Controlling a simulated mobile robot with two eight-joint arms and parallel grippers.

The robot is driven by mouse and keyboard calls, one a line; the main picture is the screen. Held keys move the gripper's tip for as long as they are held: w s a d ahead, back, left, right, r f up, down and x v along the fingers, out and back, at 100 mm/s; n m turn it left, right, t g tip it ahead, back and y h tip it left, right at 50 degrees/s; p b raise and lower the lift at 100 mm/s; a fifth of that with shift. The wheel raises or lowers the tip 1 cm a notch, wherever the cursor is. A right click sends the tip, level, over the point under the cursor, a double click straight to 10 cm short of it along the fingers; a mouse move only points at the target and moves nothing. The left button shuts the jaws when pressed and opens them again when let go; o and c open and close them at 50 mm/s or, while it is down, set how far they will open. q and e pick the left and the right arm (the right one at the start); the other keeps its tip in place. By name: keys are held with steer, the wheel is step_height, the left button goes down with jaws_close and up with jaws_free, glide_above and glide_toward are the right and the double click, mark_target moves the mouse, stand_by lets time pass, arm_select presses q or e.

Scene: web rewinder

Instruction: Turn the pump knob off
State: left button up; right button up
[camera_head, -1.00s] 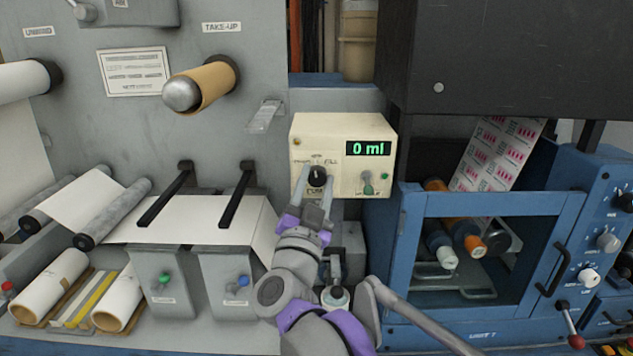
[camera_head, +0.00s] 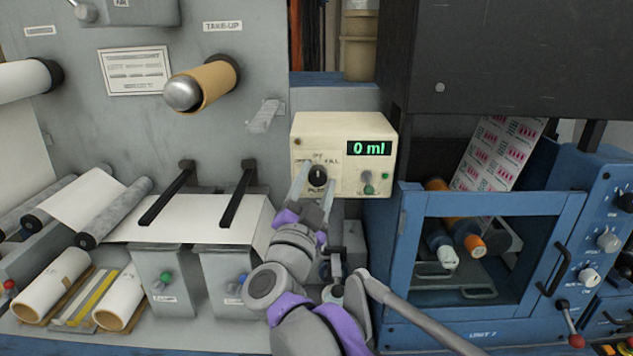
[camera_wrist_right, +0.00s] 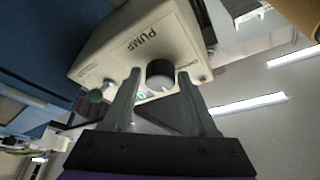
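The cream pump box (camera_head: 345,128) has a green "0 ml" display (camera_head: 369,148) and a black round knob (camera_head: 317,175) on its front. My right gripper (camera_head: 315,184) is open, with one finger on each side of the knob and a visible gap to it. The right wrist view shows the knob (camera_wrist_right: 160,74) between and just beyond the spread fingertips (camera_wrist_right: 160,82), beside the "PUMP" lettering. I cannot tell which setting the knob points to. My left gripper is not in view.
A small green-capped toggle (camera_head: 368,189) sits on the box right of the knob. A blue framed press unit (camera_head: 490,206) stands to the right. The take-up roll (camera_head: 203,86) juts out at upper left, and two black bars (camera_head: 235,195) stand left of my gripper.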

steer(key=shift+o, duration=1)
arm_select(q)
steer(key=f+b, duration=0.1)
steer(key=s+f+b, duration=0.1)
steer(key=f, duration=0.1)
arm_select(e)
steer(key=v, duration=1)
steer(key=shift+s, duration=0.35)
steer(key=shift+w+a+f, duration=0.1)
steer(key=s+d+f+n+g+y, duration=0.25)
steer(key=f+n+y, duration=0.3)
steer(key=f, duration=0.45)
steer(key=s+d+f+n+g+y, duration=0.1)
steer(key=d+f+n+g+y, duration=0.3)
steer(key=f+n, duration=0.45)
steer(key=s+d+f+m+g+h, duration=0.1)
steer(key=s+d+f+g+h, duration=0.1)
steer(key=s+d+f+g, duration=0.2)
steer(key=s+d+f+m+g+h, duration=0.2)
steer(key=s+d+f+g, duration=0.3)
steer(key=s+d+f, duration=0.5)
step_height(320, 180, down, 6)
steer(key=shift+s+f, duration=0.1)
steer(key=shift+s, duration=0.5)
